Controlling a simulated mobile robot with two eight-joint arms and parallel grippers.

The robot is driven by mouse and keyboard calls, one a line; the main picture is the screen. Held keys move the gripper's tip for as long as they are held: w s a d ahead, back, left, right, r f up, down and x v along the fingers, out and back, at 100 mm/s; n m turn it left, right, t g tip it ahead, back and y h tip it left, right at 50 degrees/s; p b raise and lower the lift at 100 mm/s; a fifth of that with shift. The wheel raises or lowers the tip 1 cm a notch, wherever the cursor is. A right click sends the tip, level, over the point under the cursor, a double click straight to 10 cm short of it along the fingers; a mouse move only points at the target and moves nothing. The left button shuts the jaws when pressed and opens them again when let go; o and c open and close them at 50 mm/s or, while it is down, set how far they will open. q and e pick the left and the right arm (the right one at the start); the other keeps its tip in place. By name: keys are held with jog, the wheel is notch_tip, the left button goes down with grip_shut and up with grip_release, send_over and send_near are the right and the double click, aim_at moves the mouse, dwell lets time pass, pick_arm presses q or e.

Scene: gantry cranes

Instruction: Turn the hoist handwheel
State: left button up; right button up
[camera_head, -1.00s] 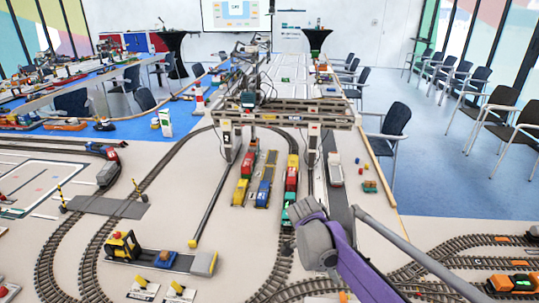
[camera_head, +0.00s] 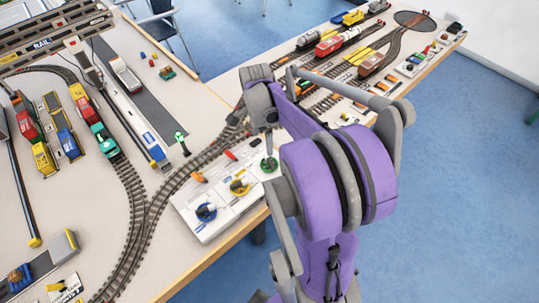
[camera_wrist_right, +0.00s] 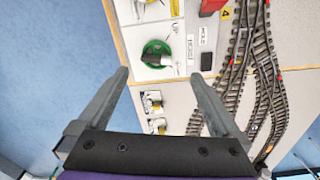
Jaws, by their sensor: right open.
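The hoist handwheel is a green wheel (camera_wrist_right: 157,53) on a white control panel, beside a label that looks like "HOIST" in the right wrist view. In the head view the green wheel (camera_head: 269,165) is at the panel's right end, partly hidden by my right arm. My right gripper (camera_wrist_right: 160,74) is open and empty. Its two fingers point towards the panel, with the green wheel between and beyond their tips in the wrist view. I see no contact with the wheel. My left gripper is not in view.
The white control panel (camera_head: 222,216) also carries a yellow wheel (camera_head: 240,187), a blue wheel (camera_head: 206,212) and small levers. It sits near the wooden table edge. Rails (camera_head: 135,215), a gantry crane (camera_head: 40,45) and toy trains lie around it. Blue floor is open to the right.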

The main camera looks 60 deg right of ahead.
aim_at(269, 163)
jog(key=f, duration=0.3)
jog(key=s+d+f, duration=0.1)
jog(key=f, duration=0.3)
jog(key=f+b, duration=0.1)
jog(key=f, duration=0.2)
jog(key=shift+s+d+f, duration=0.25)
jog(key=shift+s+f, duration=0.15)
jog(key=shift+c, duration=0.2)
jog(key=c, duration=1.2)
